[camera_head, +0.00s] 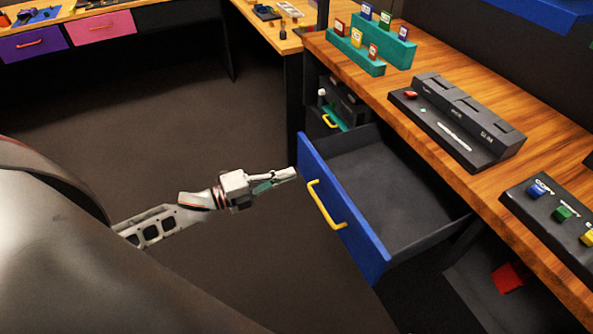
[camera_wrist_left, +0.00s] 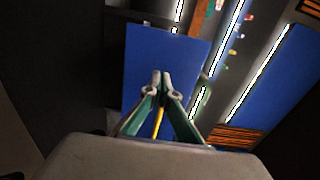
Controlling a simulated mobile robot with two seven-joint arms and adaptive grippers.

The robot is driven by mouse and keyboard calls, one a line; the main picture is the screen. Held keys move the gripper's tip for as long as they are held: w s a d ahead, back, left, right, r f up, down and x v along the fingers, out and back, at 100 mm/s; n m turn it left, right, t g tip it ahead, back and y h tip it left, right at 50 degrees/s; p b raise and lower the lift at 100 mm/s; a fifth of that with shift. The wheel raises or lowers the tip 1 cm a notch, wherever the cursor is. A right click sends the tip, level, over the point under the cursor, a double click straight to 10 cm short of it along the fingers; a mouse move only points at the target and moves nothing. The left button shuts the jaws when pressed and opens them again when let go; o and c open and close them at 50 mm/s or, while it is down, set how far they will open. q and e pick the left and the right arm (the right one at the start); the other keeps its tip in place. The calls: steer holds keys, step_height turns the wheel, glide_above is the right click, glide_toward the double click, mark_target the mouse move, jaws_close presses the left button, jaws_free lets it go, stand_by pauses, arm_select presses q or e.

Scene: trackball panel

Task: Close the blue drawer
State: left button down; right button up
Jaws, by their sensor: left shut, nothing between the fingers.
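The blue drawer (camera_head: 335,215) is pulled out from under the wooden counter, and its dark inside looks empty. Its yellow handle (camera_head: 326,204) is on the blue front. My left gripper (camera_head: 292,173) is shut and empty, with its tips close to the upper left part of the blue front, left of the handle. I cannot tell whether they touch. In the left wrist view, the shut fingers (camera_wrist_left: 161,76) point at the blue front (camera_wrist_left: 185,60), and part of the yellow handle (camera_wrist_left: 158,122) shows between them. My right gripper is not in view.
The wooden counter (camera_head: 440,85) carries a dark panel (camera_head: 455,125), teal racks (camera_head: 385,45) and a button box (camera_head: 555,215). A red item (camera_head: 510,277) lies below the counter. The floor (camera_head: 170,125) at left is clear.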

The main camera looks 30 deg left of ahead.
mark_target(307, 168)
arm_select(q)
steer(key=shift+x, duration=1.15)
steer(key=shift+w+d, duration=0.35)
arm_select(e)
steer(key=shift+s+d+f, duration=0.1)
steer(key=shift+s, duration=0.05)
arm_select(q)
steer(key=shift+w, duration=0.1)
steer(key=shift+w+d, duration=0.15)
steer(key=shift+d, duration=0.05)
steer(key=b+x, duration=0.2)
steer(key=x, duration=1)
steer(key=b+x, duration=0.3)
steer(key=x, duration=0.9)
steer(key=shift+d+f, duration=0.1)
steer(key=shift+f, duration=0.1)
steer(key=shift+w+d+r+b, duration=0.15)
steer(key=shift+w+d+b, duration=0.25)
steer(key=shift+w, duration=0.15)
steer(key=shift+r, duration=0.15)
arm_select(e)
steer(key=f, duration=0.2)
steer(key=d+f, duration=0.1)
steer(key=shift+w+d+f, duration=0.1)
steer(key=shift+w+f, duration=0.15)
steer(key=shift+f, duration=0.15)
arm_select(q)
steer(key=shift+r, duration=0.1)
